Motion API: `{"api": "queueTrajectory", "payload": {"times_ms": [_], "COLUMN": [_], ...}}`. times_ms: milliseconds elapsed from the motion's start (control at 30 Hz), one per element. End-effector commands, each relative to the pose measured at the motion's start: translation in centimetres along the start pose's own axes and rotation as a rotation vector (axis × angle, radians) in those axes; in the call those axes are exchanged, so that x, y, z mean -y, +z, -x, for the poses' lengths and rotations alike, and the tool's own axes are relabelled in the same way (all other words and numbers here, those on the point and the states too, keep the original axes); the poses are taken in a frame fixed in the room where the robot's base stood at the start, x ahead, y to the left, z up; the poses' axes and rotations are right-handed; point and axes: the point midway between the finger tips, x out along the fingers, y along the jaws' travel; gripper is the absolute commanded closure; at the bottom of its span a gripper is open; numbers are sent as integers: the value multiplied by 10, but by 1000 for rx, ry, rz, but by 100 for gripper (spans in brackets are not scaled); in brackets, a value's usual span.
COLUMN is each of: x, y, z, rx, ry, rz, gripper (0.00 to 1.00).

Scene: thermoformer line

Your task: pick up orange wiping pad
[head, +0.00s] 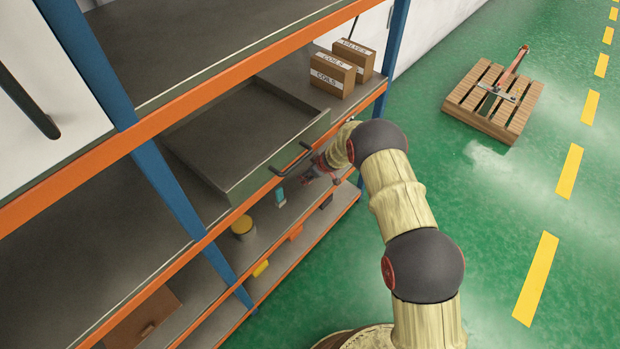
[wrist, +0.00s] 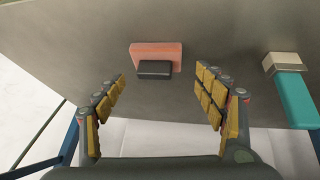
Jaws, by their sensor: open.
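The orange wiping pad (wrist: 172,50) lies on a grey shelf surface in the wrist view, a salmon-orange block with a dark block against its near side. Whether the dark block is part of the pad I cannot tell. My gripper (wrist: 162,84) is open and empty. The pad appears beyond its fingertips, roughly centred between the yellow-padded fingers, with no visible contact. In the head view my gripper (head: 318,168) is at the shelf front near the dark handle of a grey tray or drawer. I cannot surely identify the pad in the head view.
A teal-handled tool (wrist: 294,98) lies right of the pad. The grey drawer (head: 240,140) has a raised front wall. The lower shelf holds a yellow-topped tin (head: 243,226). Cartons (head: 332,74) stand above. A blue post (head: 168,190) and orange beams frame the rack.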

Motion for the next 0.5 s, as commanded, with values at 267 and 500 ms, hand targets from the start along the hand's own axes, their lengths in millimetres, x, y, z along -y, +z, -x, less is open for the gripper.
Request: {"api": "queueTrajectory", "payload": {"times_ms": [267,500], "x": [0,0], "y": [0,0], "z": [-22,-21], "rx": [0,0], "ry": [1,1], "rz": [0,0], "gripper": [29,33]}}
